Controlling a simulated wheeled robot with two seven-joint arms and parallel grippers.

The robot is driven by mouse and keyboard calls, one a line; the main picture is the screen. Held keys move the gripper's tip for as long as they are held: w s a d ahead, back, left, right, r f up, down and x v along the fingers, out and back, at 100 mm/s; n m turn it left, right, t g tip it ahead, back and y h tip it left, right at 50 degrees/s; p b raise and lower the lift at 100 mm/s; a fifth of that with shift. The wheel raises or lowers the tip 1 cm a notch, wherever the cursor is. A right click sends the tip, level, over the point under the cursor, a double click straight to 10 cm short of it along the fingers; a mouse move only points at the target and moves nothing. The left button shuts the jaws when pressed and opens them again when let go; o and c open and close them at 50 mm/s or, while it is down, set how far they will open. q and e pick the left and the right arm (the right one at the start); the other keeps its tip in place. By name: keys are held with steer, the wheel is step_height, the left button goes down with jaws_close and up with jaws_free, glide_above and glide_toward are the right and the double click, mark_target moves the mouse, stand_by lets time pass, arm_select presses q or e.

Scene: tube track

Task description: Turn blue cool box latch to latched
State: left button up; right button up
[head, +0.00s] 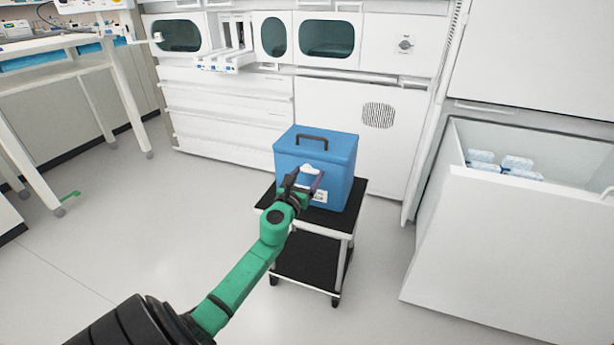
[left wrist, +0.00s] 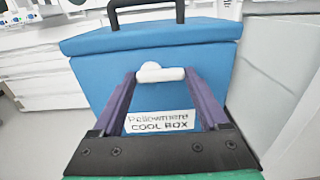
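The blue cool box (head: 335,150) has a lid with a dark handle (head: 312,138) and stands closed on a small cart. Its white latch (head: 309,169) is on the front, just under the lid edge. In the left wrist view the latch (left wrist: 160,73) lies roughly horizontal above the "COOL BOX" label (left wrist: 160,122). My left gripper (head: 306,178) is in front of the box, its fingers apart. In the left wrist view the fingertips (left wrist: 159,75) are on either side of the latch; I cannot tell whether they touch it. My right gripper is not in view.
The cart (head: 343,226) has black shelves and stands before white cabinets (head: 230,115). An open white bin (head: 505,240) with blue-and-white packs (head: 502,162) stands at the right. A white table (head: 60,50) is at the left. The floor left of the cart is clear.

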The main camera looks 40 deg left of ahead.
arm_select(q)
steer(key=c, duration=0.4)
steer(key=shift+c, duration=0.2)
steer(key=shift+n, duration=0.4)
steer(key=n, duration=0.5)
steer(key=shift+r+n, duration=0.25)
steer(key=shift+n, duration=0.05)
steer(key=n, duration=0.3)
steer(key=shift+s+a+r+n, duration=0.1)
steer(key=shift+a+r+n, duration=0.05)
steer(key=shift+n, duration=0.15)
steer(key=n+p, duration=0.1)
steer(key=n, duration=0.2)
steer(key=shift+a+r+n, duration=0.1)
steer(key=shift+a+n, duration=0.05)
steer(key=shift+n, duration=0.15)
steer(key=shift+s+a+n+p, duration=0.15)
steer(key=shift+n+p, duration=0.35)
steer(key=shift+n, duration=1.8)
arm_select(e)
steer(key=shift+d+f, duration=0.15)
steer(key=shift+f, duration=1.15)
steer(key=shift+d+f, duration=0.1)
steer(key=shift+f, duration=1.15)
